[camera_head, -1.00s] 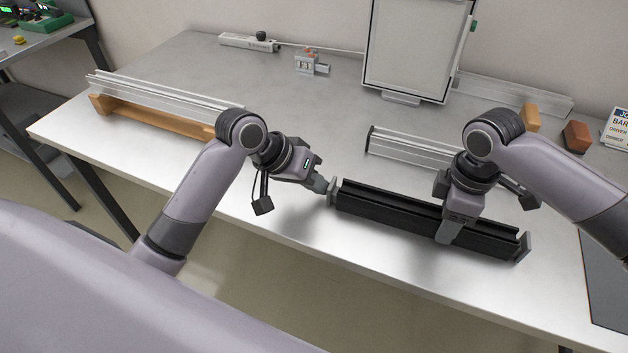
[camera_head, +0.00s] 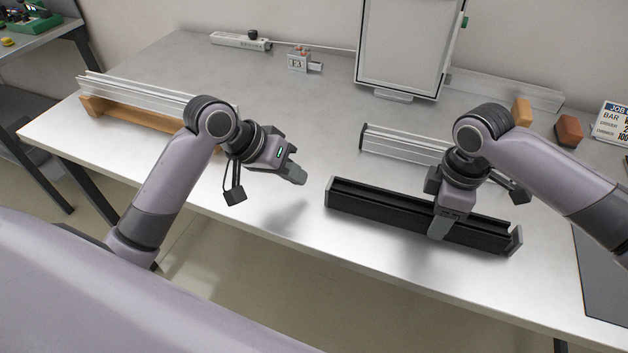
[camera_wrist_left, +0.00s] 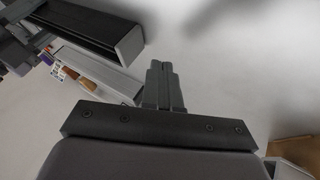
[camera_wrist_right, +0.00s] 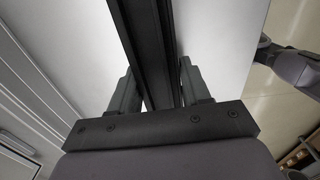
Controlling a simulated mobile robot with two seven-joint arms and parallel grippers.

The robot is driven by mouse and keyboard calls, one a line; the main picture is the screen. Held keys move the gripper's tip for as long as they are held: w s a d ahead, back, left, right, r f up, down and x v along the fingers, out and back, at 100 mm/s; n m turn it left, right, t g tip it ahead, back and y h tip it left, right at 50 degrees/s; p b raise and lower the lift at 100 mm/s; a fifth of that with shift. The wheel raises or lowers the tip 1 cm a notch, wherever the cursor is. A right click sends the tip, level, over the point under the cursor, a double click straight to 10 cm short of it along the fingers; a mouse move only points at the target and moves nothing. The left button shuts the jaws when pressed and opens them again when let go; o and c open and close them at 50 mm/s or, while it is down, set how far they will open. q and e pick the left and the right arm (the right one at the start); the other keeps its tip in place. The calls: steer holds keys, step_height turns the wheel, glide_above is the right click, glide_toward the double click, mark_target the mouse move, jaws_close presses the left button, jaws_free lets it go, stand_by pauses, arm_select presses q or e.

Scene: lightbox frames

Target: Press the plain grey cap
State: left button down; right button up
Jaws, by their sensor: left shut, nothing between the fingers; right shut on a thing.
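A long black channel bar (camera_head: 385,207) lies on the table. A grey end cap (camera_head: 515,240) stands slightly proud at its right end. At its left end, a plain grey cap face (camera_wrist_left: 130,46) shows in the left wrist view and looks seated against the bar. My left gripper (camera_head: 298,176) is shut and empty, a short gap to the left of that end. Its closed fingers also show in the left wrist view (camera_wrist_left: 163,78). My right gripper (camera_head: 440,227) is shut on the black bar near its right part, with the bar between its fingers in the right wrist view (camera_wrist_right: 155,75).
A silver extrusion (camera_head: 405,145) lies behind the bar. Another rests on a wooden stand (camera_head: 135,117) at the left. A framed panel (camera_head: 410,50), a counter box (camera_head: 299,61) and orange and brown blocks (camera_head: 568,130) are at the back. The table's front left is clear.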

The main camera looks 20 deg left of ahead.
steer(key=shift+d, duration=0.25)
arm_select(q)
steer(key=v, duration=0.7)
steer(key=shift+a+r, duration=0.15)
steer(key=shift+r, duration=0.05)
arm_select(e)
steer(key=shift+w, duration=0.1)
arm_select(q)
steer(key=shift+s, duration=0.1)
arm_select(e)
steer(key=o, duration=1.3)
